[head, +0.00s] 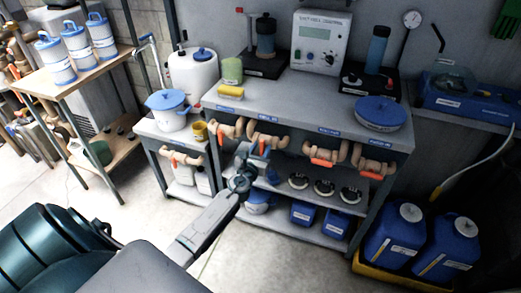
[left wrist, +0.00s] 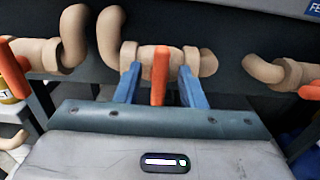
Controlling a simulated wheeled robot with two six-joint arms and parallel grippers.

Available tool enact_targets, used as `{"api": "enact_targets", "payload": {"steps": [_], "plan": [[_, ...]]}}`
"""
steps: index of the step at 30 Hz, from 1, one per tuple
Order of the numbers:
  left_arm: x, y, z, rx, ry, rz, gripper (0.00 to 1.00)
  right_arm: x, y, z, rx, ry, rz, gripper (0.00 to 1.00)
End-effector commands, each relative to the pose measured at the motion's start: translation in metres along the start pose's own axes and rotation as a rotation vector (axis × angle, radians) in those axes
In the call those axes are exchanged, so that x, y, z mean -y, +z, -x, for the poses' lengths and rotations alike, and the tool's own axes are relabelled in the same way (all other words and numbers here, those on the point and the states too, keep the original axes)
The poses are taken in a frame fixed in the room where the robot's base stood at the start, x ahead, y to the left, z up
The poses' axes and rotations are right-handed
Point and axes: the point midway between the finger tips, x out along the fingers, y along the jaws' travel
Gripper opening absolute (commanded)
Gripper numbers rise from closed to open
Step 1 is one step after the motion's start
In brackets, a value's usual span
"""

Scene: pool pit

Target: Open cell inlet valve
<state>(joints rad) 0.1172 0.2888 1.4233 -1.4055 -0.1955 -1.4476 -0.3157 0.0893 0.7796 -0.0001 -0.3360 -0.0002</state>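Several tan pipe valves with orange handles are mounted under the front edge of the grey bench (head: 285,101). My left gripper (head: 252,152) is at the second valve from the left (head: 268,141). In the left wrist view this valve's pipe (left wrist: 142,57) runs across the picture. Its orange handle (left wrist: 160,75) stands upright in the picture between the two blue fingers of my left gripper (left wrist: 160,92). The fingers are apart, with a gap on each side of the handle. The labels are too small to show which valve is the cell inlet. My right gripper is not in view.
Neighbouring valves sit close by on the left (head: 226,130) and right (head: 325,152). Black round items (head: 324,188) and blue boxes (head: 335,222) stand on shelves below. Blue canisters (head: 395,235) stand at the right. The floor before the bench is clear.

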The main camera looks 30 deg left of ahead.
Motion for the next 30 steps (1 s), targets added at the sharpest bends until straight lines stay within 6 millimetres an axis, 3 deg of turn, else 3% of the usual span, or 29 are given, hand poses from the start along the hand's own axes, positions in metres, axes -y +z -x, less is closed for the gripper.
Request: {"api": "enact_targets", "payload": {"steps": [1, 6, 11, 17, 30], "plan": [[0.000, 0.000, 0.000, 0.000, 0.000, 0.000, 0.32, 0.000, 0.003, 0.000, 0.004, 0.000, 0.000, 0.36], [0.000, 0.000, 0.000, 0.000, 0.000, 0.001, 0.00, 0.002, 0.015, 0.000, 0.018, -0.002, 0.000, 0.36], [0.000, 0.000, 0.000, 0.000, 0.000, 0.004, 0.00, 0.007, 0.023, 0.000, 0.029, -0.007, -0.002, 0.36], [0.000, -0.001, 0.000, 0.000, 0.000, 0.047, 0.00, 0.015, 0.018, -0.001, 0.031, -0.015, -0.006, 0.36], [-0.003, -0.003, 0.000, 0.001, -0.001, 0.375, 0.00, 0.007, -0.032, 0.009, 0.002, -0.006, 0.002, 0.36]]}}
